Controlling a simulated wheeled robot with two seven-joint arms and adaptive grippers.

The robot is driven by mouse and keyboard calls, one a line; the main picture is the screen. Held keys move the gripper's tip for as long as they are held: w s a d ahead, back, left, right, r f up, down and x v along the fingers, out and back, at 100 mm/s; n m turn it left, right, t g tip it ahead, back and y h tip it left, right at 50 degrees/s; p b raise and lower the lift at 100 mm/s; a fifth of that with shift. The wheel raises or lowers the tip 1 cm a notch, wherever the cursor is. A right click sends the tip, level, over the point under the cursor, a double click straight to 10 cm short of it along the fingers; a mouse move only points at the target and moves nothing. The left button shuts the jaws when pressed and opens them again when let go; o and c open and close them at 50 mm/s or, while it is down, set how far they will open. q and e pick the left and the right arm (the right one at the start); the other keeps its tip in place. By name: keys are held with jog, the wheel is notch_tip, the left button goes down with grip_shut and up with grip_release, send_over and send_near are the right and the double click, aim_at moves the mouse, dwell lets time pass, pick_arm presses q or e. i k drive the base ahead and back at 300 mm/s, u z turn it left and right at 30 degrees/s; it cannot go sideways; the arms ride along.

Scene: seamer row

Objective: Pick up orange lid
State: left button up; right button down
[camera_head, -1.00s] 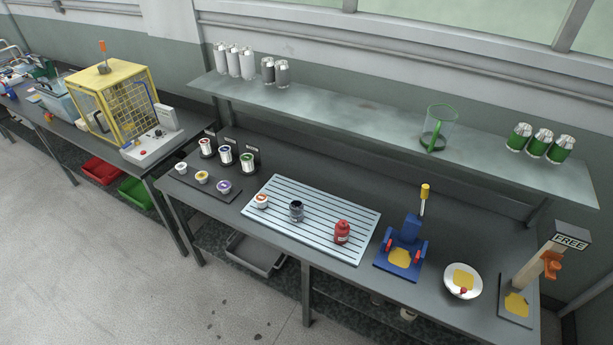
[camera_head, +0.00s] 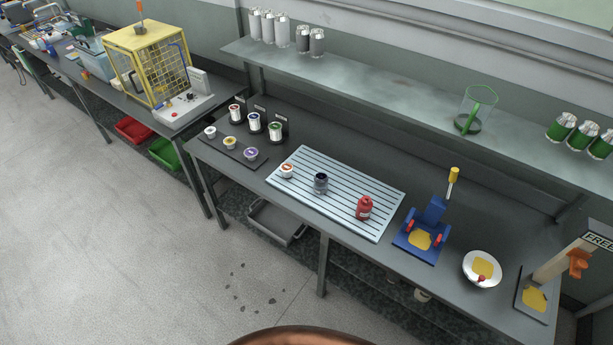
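A small white piece with an orange top (camera_head: 287,170), which looks like the orange lid, sits at the left end of the ribbed light-blue board (camera_head: 349,218) on the workbench. It is too small to tell whether the orange part is separate from the white part. A dark jar (camera_head: 321,183) and a red bottle (camera_head: 364,208) stand to its right on the same board. Neither of my grippers is in view.
A dark strip with several small cups (camera_head: 230,143) lies left of the board, with several cans (camera_head: 275,131) behind. A blue press (camera_head: 421,237) and a white plate (camera_head: 482,268) stand right. The shelf (camera_head: 390,98) overhangs the bench's back. Open floor (camera_head: 110,250) lies in front.

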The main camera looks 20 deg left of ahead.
aim_at(286, 167)
jog(key=z, duration=0.1)
jog(key=k, duration=0.4)
jog(key=u, duration=1.85)
jog(key=i, duration=1.45)
jog(key=z, duration=0.7)
